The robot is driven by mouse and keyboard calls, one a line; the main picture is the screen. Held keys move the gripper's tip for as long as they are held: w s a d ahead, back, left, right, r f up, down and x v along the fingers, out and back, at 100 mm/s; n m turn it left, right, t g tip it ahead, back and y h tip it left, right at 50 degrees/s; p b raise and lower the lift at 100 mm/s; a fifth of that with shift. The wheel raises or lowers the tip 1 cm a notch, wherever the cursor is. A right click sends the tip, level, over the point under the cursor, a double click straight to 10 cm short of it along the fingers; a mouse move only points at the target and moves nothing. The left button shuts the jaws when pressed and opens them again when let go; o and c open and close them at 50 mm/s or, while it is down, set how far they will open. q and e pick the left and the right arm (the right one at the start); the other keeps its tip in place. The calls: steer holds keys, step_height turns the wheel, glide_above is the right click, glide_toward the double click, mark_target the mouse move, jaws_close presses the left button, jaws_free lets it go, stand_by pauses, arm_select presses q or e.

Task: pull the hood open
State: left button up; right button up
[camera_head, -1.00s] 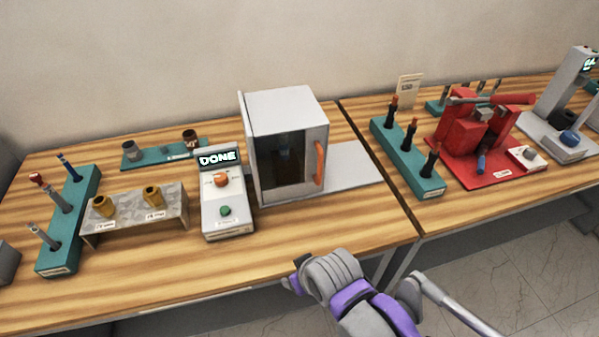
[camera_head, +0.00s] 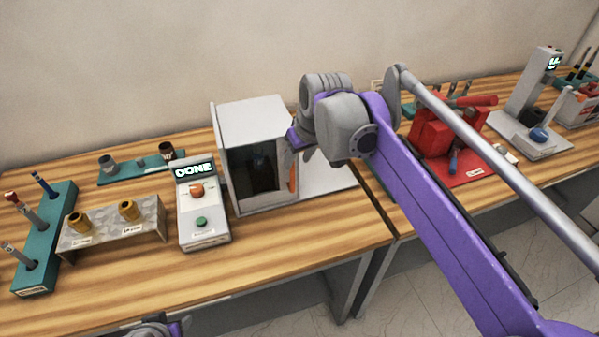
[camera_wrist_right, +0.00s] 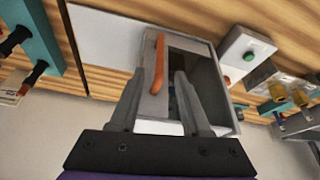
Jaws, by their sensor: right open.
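The hood is a light grey box (camera_head: 262,114) with a dark front window, standing mid-table in the head view. Its front looks shut. An orange upright handle (camera_head: 293,181) is at the front's right edge, partly covered by my right gripper (camera_head: 293,147). In the right wrist view, my right gripper (camera_wrist_right: 158,76) is open, and the orange handle (camera_wrist_right: 154,62) appears between its fingertips, closer to one finger. Whether they touch it I cannot tell. The hood's window (camera_wrist_right: 188,48) shows behind the fingers. A bit of my left arm shows at the bottom edge; its gripper fingers do not show.
A control box reading DONE (camera_head: 203,217) stands close to the hood's left. A grey stand with yellow bushings (camera_head: 112,230) and a teal tool rack (camera_head: 47,237) are further left. A red press (camera_head: 432,135) is on the right table. The table front is clear.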

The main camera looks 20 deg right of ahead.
mark_target(293, 170)
steer(key=x, duration=0.8)
steer(key=shift+f, duration=0.25)
jaws_close()
stand_by(1.0)
